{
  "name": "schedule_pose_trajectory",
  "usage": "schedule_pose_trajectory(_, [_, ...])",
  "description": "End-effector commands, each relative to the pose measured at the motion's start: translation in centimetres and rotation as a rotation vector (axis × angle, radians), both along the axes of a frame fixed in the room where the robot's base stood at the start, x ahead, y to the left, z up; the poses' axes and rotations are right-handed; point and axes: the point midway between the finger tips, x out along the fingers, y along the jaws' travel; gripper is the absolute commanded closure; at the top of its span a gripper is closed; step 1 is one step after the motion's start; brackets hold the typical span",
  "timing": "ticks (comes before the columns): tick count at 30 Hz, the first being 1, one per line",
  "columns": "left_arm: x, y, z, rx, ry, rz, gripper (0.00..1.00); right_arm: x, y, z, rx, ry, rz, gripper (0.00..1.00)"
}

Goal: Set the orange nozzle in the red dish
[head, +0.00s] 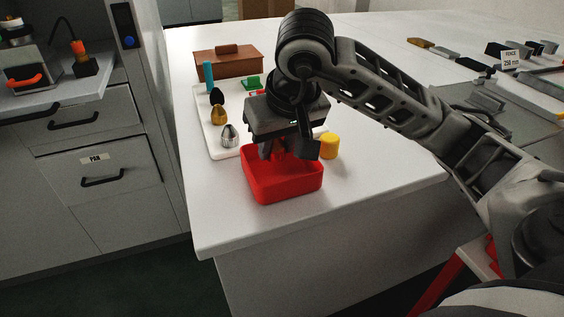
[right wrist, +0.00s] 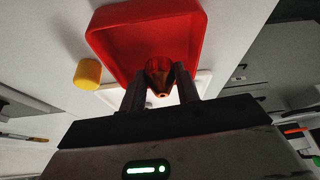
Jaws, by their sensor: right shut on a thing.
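The red dish (head: 287,188) stands on the white table near its front left edge. Its red floor and rim also show in the right wrist view (right wrist: 147,35). My right gripper (head: 289,152) points down over the back part of the dish. In the right wrist view its fingers (right wrist: 160,88) are shut on the orange nozzle (right wrist: 159,75), which lies between them with the dish behind it. In the head view the nozzle is mostly hidden by the fingers. I cannot tell whether it touches the dish floor. My left gripper is not in view.
A yellow cylinder (head: 329,145) stands close to the dish's right. Behind is a white tray (head: 221,153) with silver (head: 229,137), gold (head: 219,115) and black (head: 217,97) nozzles. A brown box (head: 228,65) stands farther back. The table in front of the dish is clear.

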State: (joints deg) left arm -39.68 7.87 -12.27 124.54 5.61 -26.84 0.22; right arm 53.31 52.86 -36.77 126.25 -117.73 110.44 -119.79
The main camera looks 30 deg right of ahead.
Motion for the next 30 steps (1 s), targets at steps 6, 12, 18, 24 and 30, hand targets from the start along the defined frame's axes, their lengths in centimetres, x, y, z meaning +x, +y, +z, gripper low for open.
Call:
schedule_pose_trajectory(6, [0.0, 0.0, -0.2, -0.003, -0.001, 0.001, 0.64, -0.3, -0.8, -2.2, 0.0, 0.003, 0.002, 0.91])
schedule_pose_trajectory(12, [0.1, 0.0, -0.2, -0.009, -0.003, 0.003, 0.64, -0.3, -0.8, -4.0, -0.001, -0.002, 0.001, 0.91])
schedule_pose_trajectory(18, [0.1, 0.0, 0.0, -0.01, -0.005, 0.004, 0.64, -0.2, -0.7, -3.9, 0.0, -0.003, 0.001, 0.91])
schedule_pose_trajectory(24, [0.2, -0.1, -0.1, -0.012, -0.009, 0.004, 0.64, -0.2, -0.8, -4.2, 0.001, -0.002, 0.0, 0.55])
schedule_pose_trajectory(30, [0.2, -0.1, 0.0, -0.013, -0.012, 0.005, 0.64, -0.2, -0.7, -4.2, 0.001, -0.002, 0.0, 0.47])
